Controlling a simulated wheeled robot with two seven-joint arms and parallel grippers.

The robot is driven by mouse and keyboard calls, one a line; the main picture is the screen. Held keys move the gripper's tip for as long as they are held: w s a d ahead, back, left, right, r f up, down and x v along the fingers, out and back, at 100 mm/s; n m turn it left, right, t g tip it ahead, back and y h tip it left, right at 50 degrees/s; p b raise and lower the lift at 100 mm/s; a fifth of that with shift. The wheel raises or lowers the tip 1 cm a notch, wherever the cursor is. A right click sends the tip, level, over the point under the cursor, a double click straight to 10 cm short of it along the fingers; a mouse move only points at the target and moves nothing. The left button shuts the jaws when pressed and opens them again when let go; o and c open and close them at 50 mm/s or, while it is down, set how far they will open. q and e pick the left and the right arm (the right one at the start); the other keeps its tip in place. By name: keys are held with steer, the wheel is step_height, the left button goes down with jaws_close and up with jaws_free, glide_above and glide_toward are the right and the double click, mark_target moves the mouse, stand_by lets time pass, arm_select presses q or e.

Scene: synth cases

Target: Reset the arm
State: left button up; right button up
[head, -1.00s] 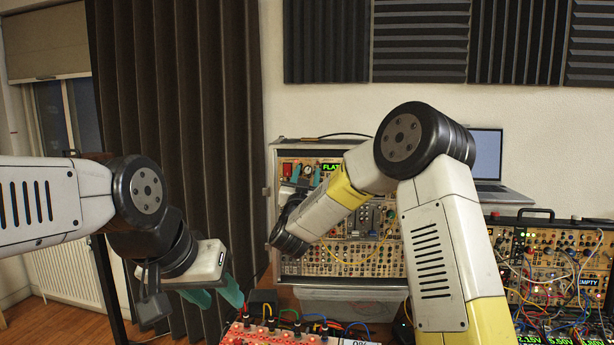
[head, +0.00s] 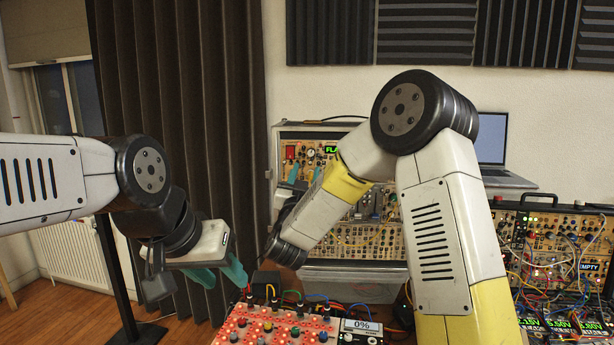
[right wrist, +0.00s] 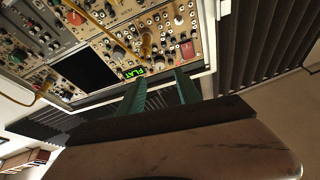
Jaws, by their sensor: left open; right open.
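My left gripper (head: 218,274) is open and empty at the left of the head view, its teal fingers pointing down and right, just above and left of a red-topped module box (head: 285,328). My right arm crosses the middle of the head view. Its gripper (head: 304,173) is open, with teal fingers upward in front of the upright synth case (head: 345,275). The right wrist view shows both fingers (right wrist: 160,88) apart with nothing between them. They reach toward the case's panel edge near a green "FLAT" display (right wrist: 128,73). I cannot tell whether they touch it.
A second synth case (head: 545,235) with patch cables stands at the right, below an open laptop (head: 492,150). A dark curtain (head: 180,90) hangs behind my left arm. Wood floor shows at lower left.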

steer(key=s+d+f+n+g+y, duration=0.1)
steer(key=s+d+g, duration=0.4)
steer(key=s, duration=0.6)
steer(key=s+d+f+n+g+y, duration=0.1)
steer(key=s+d+f+g, duration=0.3)
steer(key=s, duration=0.7)
steer(key=s+d+f+n+g+y, duration=0.2)
steer(key=s+d+g, duration=0.4)
steer(key=s, duration=0.6)
steer(key=shift+d+f+g+y, duration=0.15)
steer(key=shift+d+g+y, duration=0.2)
steer(key=shift+y, duration=0.25)
steer(key=shift+a, duration=0.1)
